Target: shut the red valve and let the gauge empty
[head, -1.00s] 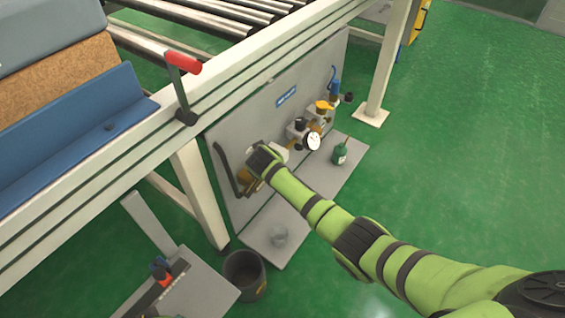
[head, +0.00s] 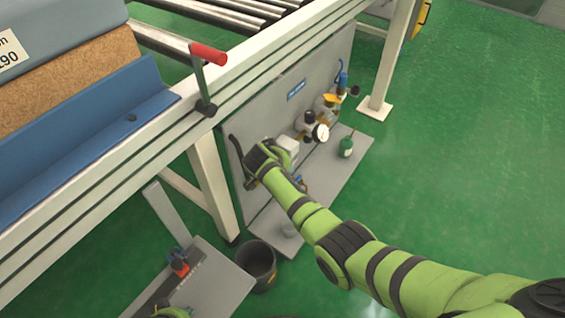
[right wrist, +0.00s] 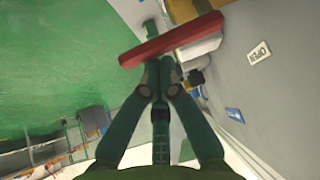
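The red valve handle (right wrist: 170,38) is a long flat red bar lying across the upper middle of the right wrist view. My right gripper (right wrist: 160,72) has its two green fingers brought together, with the tips at the bar's lower edge. The tips look in contact with it, but I see no part of the bar between them. In the head view my right gripper (head: 262,160) is at the panel's left part and hides the valve. The round white gauge (head: 321,132) is further right on the panel; its needle is too small to read.
The grey panel (head: 325,75) stands under the roller conveyor frame (head: 110,145). A white "OPEN" label (right wrist: 260,51) is on it. A green bottle (head: 346,147) stands on the grey ledge; a dark bucket (head: 257,265) is on the floor. Green floor to the right is free.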

